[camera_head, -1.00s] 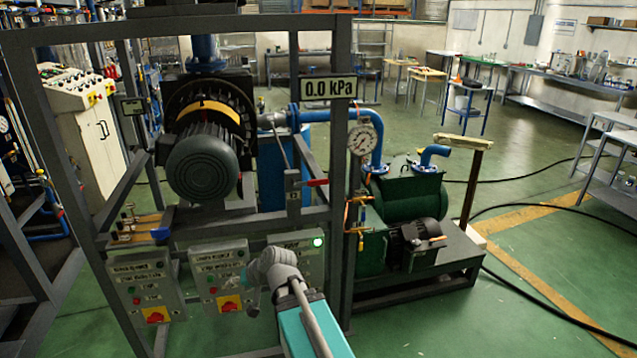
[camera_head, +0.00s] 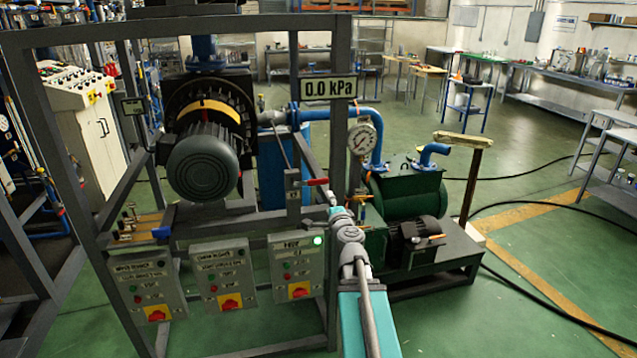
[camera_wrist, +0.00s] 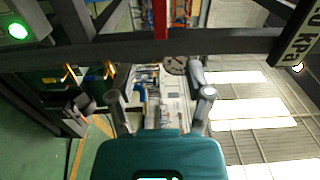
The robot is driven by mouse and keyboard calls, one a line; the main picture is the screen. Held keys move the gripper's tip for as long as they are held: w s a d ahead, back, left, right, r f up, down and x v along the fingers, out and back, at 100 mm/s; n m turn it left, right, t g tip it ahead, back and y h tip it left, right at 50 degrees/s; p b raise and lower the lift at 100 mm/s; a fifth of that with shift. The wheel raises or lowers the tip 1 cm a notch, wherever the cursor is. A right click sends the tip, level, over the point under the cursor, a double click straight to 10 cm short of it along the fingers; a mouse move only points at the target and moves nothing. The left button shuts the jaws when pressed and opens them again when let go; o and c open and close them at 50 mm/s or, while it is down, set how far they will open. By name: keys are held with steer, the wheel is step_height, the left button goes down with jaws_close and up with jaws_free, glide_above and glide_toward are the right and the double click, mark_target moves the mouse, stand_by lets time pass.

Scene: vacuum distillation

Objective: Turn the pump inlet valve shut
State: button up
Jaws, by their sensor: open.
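A valve with a red lever handle (camera_head: 317,182) is on the grey frame post, above the right control box; I cannot read any label that names it as the pump inlet valve. The handle lies roughly level and points right. A red bar (camera_wrist: 160,18), likely the same handle, shows at the top of the wrist view. My gripper (camera_head: 334,200) is just below and right of the handle in the head view, and apart from it in the wrist view. Its two fingers (camera_wrist: 161,93) are spread, with nothing between them.
The frame's upright (camera_head: 340,130) and grey bar (camera_wrist: 120,50) are close to my gripper. A pressure gauge (camera_head: 362,139) and green pump (camera_head: 408,205) stand behind. Control boxes (camera_head: 298,265) hang below left. The display (camera_head: 329,87) reads 0.0 kPa.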

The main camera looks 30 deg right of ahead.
mark_target(319, 183)
steer(key=shift+w, duration=0.1)
stand_by(0.3)
steer(key=x, duration=1.3)
steer(key=shift+w+d, duration=0.1)
steer(key=shift+w, duration=0.2)
steer(key=shift+c, duration=0.3)
jaws_close()
